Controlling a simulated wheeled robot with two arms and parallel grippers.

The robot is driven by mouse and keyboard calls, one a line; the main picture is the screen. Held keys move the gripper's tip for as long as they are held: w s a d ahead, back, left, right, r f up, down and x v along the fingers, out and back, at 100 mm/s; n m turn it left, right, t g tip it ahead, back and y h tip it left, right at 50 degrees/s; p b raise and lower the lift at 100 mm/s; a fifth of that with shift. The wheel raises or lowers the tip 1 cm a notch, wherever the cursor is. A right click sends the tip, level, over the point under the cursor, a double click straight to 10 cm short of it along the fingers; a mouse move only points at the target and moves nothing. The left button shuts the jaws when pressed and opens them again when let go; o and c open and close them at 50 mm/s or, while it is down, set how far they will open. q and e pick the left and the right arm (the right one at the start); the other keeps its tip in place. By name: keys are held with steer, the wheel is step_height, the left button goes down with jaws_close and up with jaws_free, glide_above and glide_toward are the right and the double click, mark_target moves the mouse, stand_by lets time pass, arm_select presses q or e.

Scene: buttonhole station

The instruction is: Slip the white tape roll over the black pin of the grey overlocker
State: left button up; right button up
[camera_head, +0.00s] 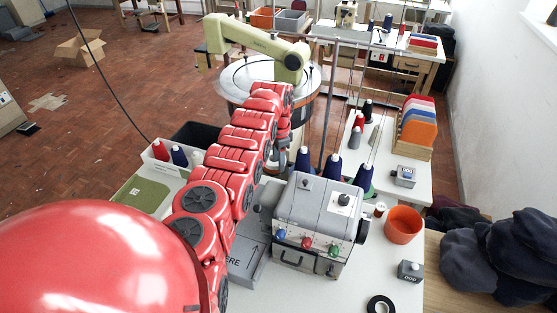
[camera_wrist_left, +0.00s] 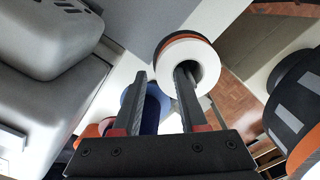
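The grey overlocker (camera_head: 318,215) stands on the white table in the head view, with black knobs on top; I cannot tell which part is the pin. My left gripper (camera_head: 278,162) hangs from the red arm just behind it, its tips hidden. In the left wrist view the gripper (camera_wrist_left: 162,74) has two parallel fingers standing apart. The white tape roll (camera_wrist_left: 207,62), a ring with a dark and orange-brown outer side, shows at the right fingertip. That finger overlaps its hole; I cannot tell whether it is inside. No roll is seen between the fingers. My right gripper is out of view.
Blue thread cones (camera_head: 364,177) stand behind the overlocker. An orange cup (camera_head: 403,226), a small grey box (camera_head: 410,271) and a black tape roll (camera_head: 380,305) lie to its right. A white spool box (camera_head: 165,168) stands further left.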

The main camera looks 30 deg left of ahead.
arm_select(q)
steer(key=shift+w+a+r, duration=0.15)
steer(key=shift+w+a, duration=0.05)
steer(key=shift+a, duration=0.1)
steer(key=shift+r, duration=0.1)
steer(key=shift+a+r, duration=0.1)
steer(key=shift+r, duration=0.15)
step_height(320, 180, up, 16)
steer(key=shift+s+d+r+p, duration=0.15)
steer(key=shift+d+r+p, duration=0.1)
steer(key=shift+d+p, duration=0.1)
stand_by(0.6)
